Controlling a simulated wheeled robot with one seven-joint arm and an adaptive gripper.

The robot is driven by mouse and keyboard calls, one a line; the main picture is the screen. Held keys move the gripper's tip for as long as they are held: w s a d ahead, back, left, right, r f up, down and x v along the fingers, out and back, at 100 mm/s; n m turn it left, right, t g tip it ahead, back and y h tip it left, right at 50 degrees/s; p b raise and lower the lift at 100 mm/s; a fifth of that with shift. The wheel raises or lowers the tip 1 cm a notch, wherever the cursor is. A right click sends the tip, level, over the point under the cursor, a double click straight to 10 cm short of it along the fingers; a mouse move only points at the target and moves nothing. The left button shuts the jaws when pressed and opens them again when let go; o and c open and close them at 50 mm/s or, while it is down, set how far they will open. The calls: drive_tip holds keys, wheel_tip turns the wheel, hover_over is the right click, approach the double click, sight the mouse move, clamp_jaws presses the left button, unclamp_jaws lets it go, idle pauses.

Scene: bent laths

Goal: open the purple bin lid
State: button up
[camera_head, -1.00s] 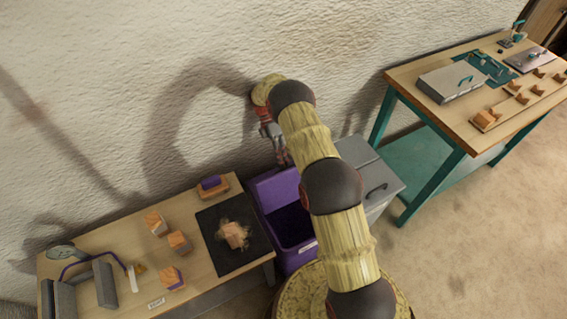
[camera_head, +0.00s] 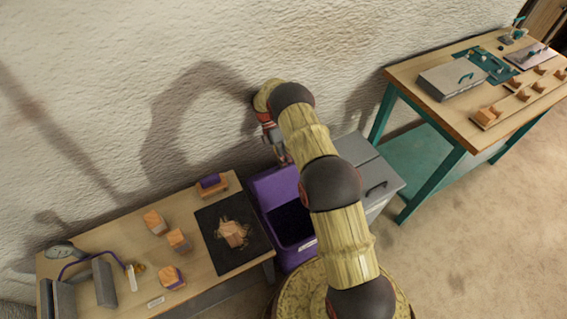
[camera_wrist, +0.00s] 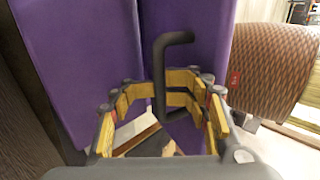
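The purple bin (camera_head: 268,222) stands between the left table and a grey bin. Its dark inside shows, and its purple lid (camera_head: 274,187) stands raised at the back, toward the wall.
The grey bin (camera_head: 360,160) with a closed, handled lid stands right of the purple bin. The left table (camera_head: 110,235) holds wooden blocks and a black mat (camera_head: 215,213). A teal-legged workbench (camera_head: 450,118) stands at the right. The rough wall (camera_head: 120,110) is close behind.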

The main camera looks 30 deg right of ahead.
drive_tip(key=shift+w+r, duration=0.2)
drive_tip(key=shift+r, duration=0.1)
drive_tip(key=shift+r, duration=0.25)
wheel_tip(320, 180, up, 9)
drive_tip(key=shift+r, duration=0.25)
drive_tip(key=shift+w, duration=0.1)
idle(0.5)
